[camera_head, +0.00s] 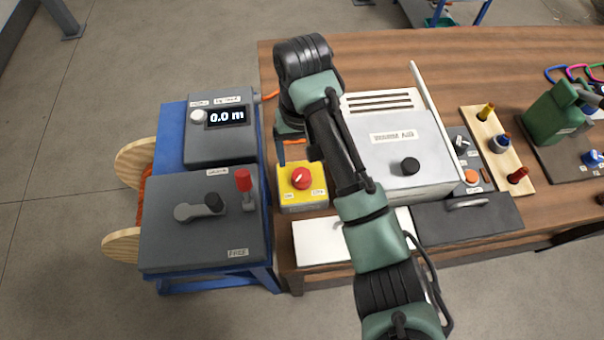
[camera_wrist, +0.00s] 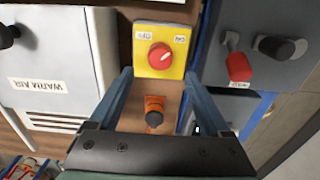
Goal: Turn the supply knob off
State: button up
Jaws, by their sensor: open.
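A red rotary knob (camera_head: 301,178) sits on a yellow box (camera_head: 289,204) with ON and OFF labels, near the table's left edge. It also shows in the wrist view (camera_wrist: 160,56), beyond my fingertips. Its white mark seems to point toward the ON label. My gripper (camera_wrist: 158,76) is open with its blue fingers spread, and nothing is held. The knob is apart from the fingers. In the head view my wrist hides most of the gripper, just behind the yellow box.
An orange fitting with a dark end (camera_wrist: 154,105) shows between my fingers. The white warm air unit (camera_head: 393,138) stands right of the yellow box. A grey panel with a red-topped lever (camera_head: 243,182) and a 0.0 m display box (camera_head: 222,145) stand at left.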

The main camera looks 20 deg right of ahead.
aim_at(302, 175)
notch_tip(302, 175, down, 8)
jog(key=shift+p, duration=0.35)
jog(key=shift+c, duration=0.4)
jog(key=shift+w, duration=0.1)
grip_shut()
